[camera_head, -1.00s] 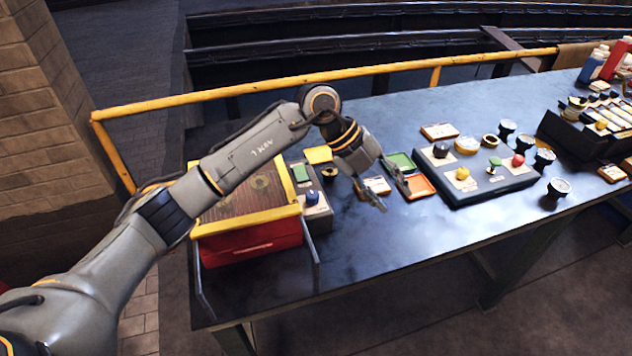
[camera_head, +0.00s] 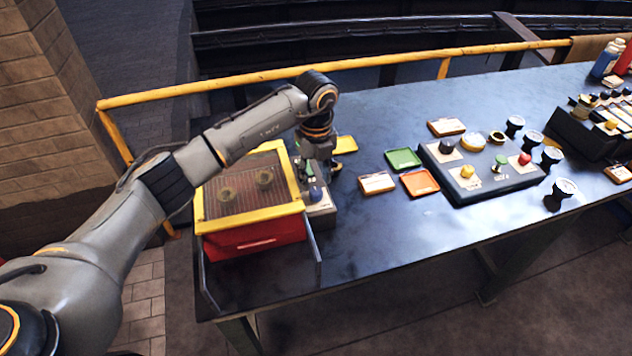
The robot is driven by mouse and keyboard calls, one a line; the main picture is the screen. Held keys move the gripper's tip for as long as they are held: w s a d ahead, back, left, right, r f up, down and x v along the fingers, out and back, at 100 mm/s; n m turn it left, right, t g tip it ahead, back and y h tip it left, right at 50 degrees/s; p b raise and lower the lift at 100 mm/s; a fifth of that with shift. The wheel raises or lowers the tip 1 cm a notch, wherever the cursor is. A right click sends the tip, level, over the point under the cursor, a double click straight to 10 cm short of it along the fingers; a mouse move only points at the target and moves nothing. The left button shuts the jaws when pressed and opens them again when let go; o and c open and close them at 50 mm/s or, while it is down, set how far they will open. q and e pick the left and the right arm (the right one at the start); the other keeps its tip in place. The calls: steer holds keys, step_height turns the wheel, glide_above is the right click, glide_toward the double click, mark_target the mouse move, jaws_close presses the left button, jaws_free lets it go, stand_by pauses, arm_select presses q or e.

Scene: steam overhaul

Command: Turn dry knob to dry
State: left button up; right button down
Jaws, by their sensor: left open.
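A red box with a yellow-framed grille top (camera_head: 255,240) stands at the left of the dark table. A small grey control panel (camera_head: 322,210) adjoins its right side. My left gripper (camera_head: 322,172) points down over the back of the panel, just behind the blue knob. It is open, and its fingers partly hide the panel. I cannot tell whether it touches anything. My right gripper is not in view.
Green (camera_head: 403,158) and orange (camera_head: 419,182) trays and a white card (camera_head: 376,182) lie right of the panel. A larger control box (camera_head: 482,175) with coloured knobs stands further right, with gauges nearby. A yellow rail (camera_head: 400,60) runs behind. The table's front middle is clear.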

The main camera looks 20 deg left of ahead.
mark_target(316, 190)
arm_select(q)
steer(key=shift+f+p, duration=0.35)
steer(key=shift+f, duration=1.7)
jaws_close()
